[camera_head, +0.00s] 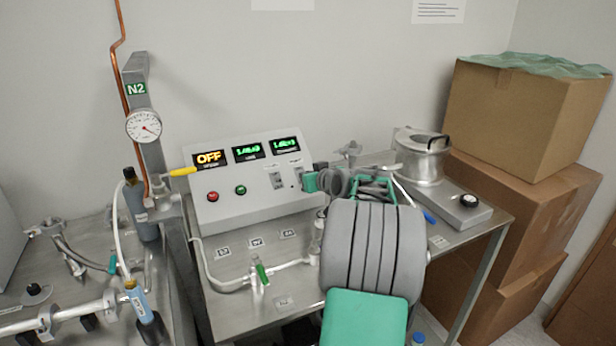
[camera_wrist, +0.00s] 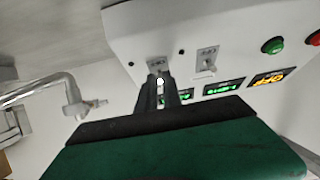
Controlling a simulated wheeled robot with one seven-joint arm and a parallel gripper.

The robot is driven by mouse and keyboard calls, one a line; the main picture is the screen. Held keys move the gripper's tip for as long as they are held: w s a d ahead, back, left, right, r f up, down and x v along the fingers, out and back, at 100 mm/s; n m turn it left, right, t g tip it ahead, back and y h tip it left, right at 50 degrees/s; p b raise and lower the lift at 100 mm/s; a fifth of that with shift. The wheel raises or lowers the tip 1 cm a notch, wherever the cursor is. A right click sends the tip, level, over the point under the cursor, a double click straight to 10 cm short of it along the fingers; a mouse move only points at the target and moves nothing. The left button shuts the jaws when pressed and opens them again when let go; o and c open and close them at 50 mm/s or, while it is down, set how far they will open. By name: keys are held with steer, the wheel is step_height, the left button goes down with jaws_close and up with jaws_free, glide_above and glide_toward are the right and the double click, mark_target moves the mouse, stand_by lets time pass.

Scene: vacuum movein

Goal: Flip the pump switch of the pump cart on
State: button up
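The pump cart's grey control box (camera_head: 245,215) stands on the steel cart top. Its left display (camera_head: 209,159) reads OFF in orange. Two switches sit on its front: the left one (camera_head: 277,180) is in clear view, and the right one is partly hidden by my gripper (camera_head: 311,182) in the head view. In the wrist view, which is turned over, my gripper's dark narrow fingers (camera_wrist: 160,93) point at the right switch (camera_wrist: 159,66), with a small white tip at their ends. The other switch (camera_wrist: 207,58) is beside it. I cannot tell contact or the finger gap.
A red button (camera_head: 212,196) and a green button (camera_head: 240,190) are on the box. A glass line with a green valve (camera_head: 261,270) runs in front. A metal pot (camera_head: 422,155) stands right, near stacked cardboard boxes (camera_head: 525,105). A gauge post (camera_head: 144,127) rises left.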

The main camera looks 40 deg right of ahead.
jaws_close()
steer(key=shift+r, duration=0.1)
